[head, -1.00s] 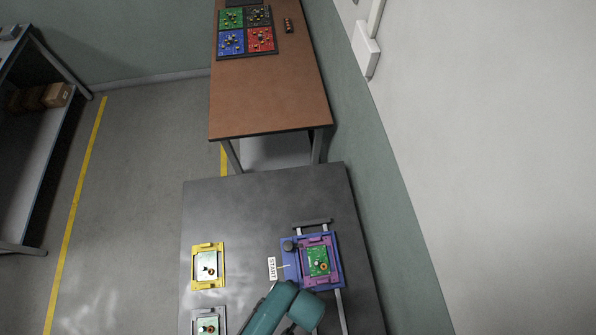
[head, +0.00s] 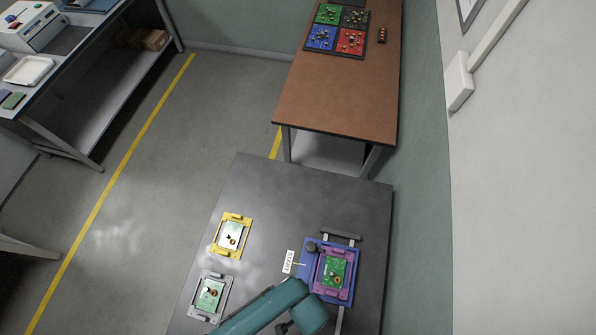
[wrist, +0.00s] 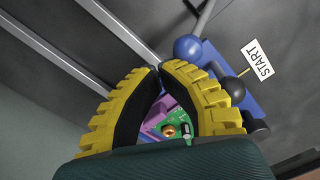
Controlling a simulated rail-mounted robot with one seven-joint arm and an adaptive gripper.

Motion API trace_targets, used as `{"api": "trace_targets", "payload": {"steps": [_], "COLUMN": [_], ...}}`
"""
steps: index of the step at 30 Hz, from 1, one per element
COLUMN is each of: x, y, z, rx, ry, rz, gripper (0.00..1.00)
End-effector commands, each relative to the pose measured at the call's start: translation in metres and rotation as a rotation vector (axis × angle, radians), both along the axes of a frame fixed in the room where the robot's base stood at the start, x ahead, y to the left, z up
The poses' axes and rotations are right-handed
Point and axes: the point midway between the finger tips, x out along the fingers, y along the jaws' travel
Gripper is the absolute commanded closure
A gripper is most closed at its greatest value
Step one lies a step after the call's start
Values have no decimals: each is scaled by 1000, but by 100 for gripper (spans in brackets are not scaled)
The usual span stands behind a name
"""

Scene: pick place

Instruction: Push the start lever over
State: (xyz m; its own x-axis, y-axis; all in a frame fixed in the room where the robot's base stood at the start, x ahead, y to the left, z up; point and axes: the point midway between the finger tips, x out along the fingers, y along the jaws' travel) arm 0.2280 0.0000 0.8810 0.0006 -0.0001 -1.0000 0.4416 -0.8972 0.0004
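The blue fixture (head: 309,270) on the dark table holds a purple frame (head: 321,272) with a green board (head: 335,272). A white START label (head: 289,262) stands at its left edge; the label (wrist: 257,61) also shows in the wrist view. A dark round knob (head: 311,247) sits on its far left corner; the wrist view shows this knob (wrist: 232,88) near the label. A blue ball (wrist: 188,48) with a grey rod shows there too; I cannot tell which part is the lever. My gripper (wrist: 160,68) is shut and empty, its yellow-ridged fingertips together, apparently beside the blue ball; contact is unclear.
A yellow fixture (head: 232,236) and a grey fixture (head: 210,296) with boards stand left on the table. A dark bar (head: 341,235) lies behind the blue fixture. A brown table (head: 340,90) with coloured trays is beyond. The table's far middle is clear.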

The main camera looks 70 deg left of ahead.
Motion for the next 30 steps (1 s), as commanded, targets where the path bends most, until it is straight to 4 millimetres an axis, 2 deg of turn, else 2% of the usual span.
{"api": "trace_targets", "payload": {"steps": [22,30], "x": [-4,-17], "y": [0,7], "z": [-14,-15], "rx": [0,1], "ry": [9,16], "rz": [0,1], "gripper": [100,100]}}
